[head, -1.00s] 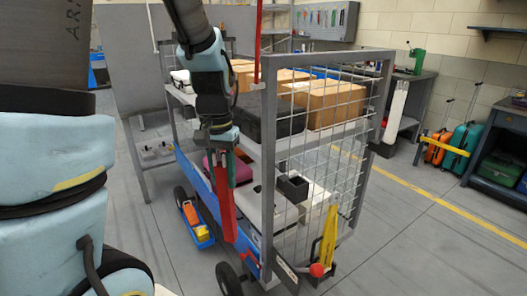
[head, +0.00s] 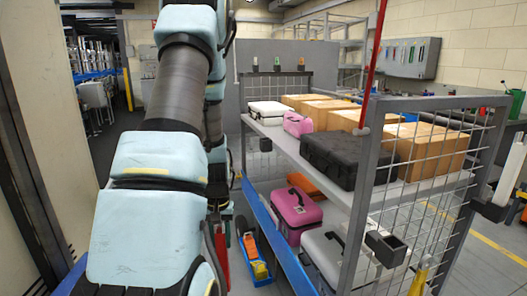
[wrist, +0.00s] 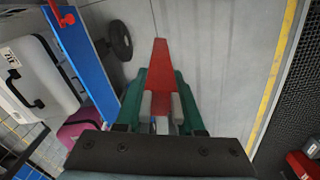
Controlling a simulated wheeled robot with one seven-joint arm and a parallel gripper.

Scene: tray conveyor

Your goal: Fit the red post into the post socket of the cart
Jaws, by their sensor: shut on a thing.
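My gripper (wrist: 161,88) has green fingers shut on the red post (wrist: 160,60), which points away from the wrist over bare grey floor. The cart (head: 341,188) is a grey two-shelf frame with mesh ends, right of my arm. A dark, open-topped square holder (head: 386,248) sits at its near mesh end; it looks like the post socket and is empty. The post is left of the cart and apart from this holder.
A thin red rod (head: 375,60) rises at the cart's near top corner. The cart carries boxes (head: 425,148), a black case (head: 340,158) and a pink case (head: 294,212). A blue tray (head: 258,268) lies beside it. The cart's blue side panel (wrist: 88,60) and wheel (wrist: 120,40) are near the post.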

